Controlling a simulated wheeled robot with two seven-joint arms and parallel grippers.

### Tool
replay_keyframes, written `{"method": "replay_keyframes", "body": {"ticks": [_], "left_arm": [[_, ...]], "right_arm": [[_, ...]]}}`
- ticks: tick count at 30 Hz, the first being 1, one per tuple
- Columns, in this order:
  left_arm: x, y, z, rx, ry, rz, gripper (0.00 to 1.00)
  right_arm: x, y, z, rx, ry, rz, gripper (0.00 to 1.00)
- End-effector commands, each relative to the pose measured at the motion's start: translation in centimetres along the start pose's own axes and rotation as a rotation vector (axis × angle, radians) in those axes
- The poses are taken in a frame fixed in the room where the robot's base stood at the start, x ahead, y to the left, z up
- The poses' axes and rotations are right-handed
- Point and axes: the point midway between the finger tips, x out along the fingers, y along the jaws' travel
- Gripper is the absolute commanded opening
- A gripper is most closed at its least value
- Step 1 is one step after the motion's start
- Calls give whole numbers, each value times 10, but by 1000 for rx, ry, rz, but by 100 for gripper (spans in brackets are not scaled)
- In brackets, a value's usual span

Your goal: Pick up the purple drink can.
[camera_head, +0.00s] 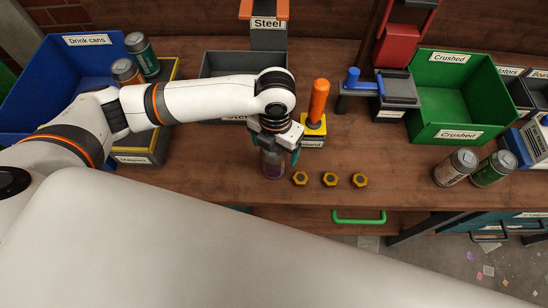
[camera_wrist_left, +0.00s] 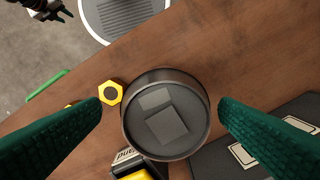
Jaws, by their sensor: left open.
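The purple drink can (camera_head: 272,165) stands upright near the front edge of the wooden table, its upper part partly hidden by my left gripper. My left gripper (camera_head: 276,152) is open above and around the can's top, pointing down.
Several yellow nuts (camera_head: 330,179) lie just right of the can. An orange-handled tool (camera_head: 318,100) stands behind them. Two cans (camera_head: 456,167) stand farther right, by the green Crushed bin (camera_head: 447,137). The blue Drink cans bin (camera_head: 38,92) is at left.

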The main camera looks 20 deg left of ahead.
Motion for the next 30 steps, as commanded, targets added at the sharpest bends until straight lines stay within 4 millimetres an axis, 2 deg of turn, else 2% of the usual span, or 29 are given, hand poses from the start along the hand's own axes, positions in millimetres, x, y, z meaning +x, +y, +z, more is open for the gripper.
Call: {"method": "replay_keyframes", "body": {"ticks": [10, 14, 20, 28, 30], "left_arm": [[45, -4, -1, -1, -3, 1, 84], [52, -4, -2, -1, 0, 0, 84], [52, -4, -2, 0, 1, 0, 84], [52, -4, -2, 0, 1, 0, 40], [52, -4, -2, 0, 1, 0, 37]], "right_arm": [[-9, -1, 6, 0, -7, -1, 36], [-9, -2, 6, -1, -7, -2, 36], [-9, -4, 6, -2, -7, -5, 36], [-9, -6, 6, -3, -7, -7, 36], [-9, -6, 6, -3, -7, -7, 36]]}}
